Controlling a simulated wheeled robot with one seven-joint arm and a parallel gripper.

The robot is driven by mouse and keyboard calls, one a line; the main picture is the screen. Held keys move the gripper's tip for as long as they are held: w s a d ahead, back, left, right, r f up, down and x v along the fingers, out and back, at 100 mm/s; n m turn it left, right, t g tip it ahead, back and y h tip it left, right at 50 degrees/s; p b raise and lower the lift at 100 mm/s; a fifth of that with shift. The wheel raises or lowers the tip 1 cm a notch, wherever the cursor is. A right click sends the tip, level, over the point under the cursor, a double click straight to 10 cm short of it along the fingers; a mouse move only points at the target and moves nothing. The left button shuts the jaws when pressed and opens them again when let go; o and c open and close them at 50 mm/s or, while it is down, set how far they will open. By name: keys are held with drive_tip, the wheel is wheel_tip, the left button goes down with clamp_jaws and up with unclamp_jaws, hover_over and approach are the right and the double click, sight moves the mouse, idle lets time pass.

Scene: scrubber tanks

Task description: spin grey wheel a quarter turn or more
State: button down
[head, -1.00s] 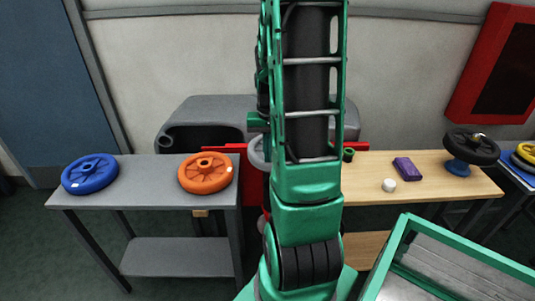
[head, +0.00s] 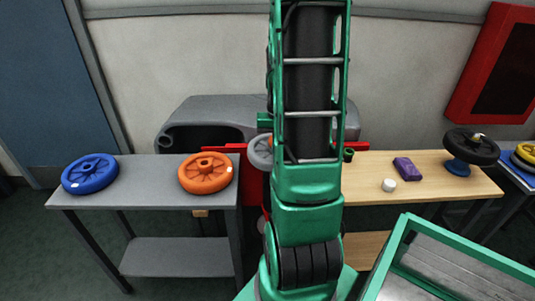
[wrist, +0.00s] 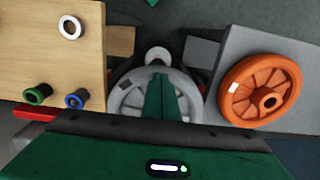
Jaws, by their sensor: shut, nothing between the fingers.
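The grey wheel (head: 260,152) shows in the head view only as a sliver left of my arm, in front of the grey machine body. In the wrist view the grey wheel (wrist: 127,98) is seen spoked, with a dark mark on its rim at the left. My gripper (wrist: 161,82) is shut and empty, its green fingers lying across the wheel's middle and hiding part of it. I cannot tell whether the fingers touch the wheel. My arm hides the gripper in the head view.
A grey table (head: 150,190) at the left holds a blue wheel (head: 90,174) and an orange wheel (head: 206,173). A green-rimmed bin (head: 470,258) stands at front right.

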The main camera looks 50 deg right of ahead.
drive_tip(key=shift+s+d, duration=0.45)
drive_tip(key=shift+d, duration=0.05)
drive_tip(key=shift+s+d, duration=0.55)
drive_tip(key=shift+d, duration=0.35)
drive_tip(key=shift+s+d, duration=0.2)
drive_tip(key=shift+d, duration=0.35)
drive_tip(key=shift+s+d, duration=0.15)
drive_tip(key=shift+d, duration=0.35)
